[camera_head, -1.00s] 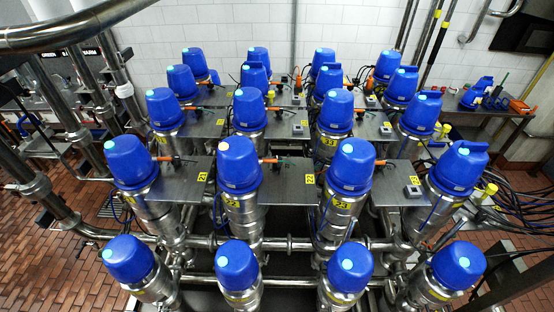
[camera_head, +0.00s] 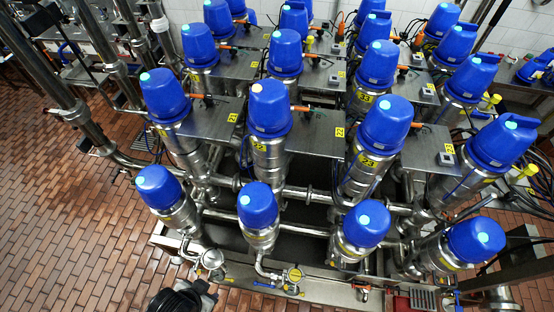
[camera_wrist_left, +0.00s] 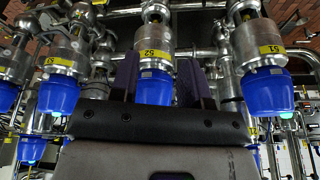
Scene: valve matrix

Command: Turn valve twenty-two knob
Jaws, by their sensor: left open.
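The valve twenty-two knob (camera_head: 270,108) is a blue cap with a pale dot on top, on a steel valve body with a yellow 22 label. It stands upright in the second row from the front. A dark part of my left arm or gripper (camera_head: 183,298) shows at the bottom edge of the head view, well apart from this knob. In the left wrist view my left gripper (camera_wrist_left: 161,62) has its two dark fingers apart and empty. My right gripper is not in view.
Other blue-capped valves stand close around, including valve 23 (camera_head: 385,122) to the right and a front-row cap (camera_head: 257,205). A metal plate (camera_head: 312,128) lies beside valve twenty-two. Pipes run low between rows. The brick floor (camera_head: 70,225) at left is clear.

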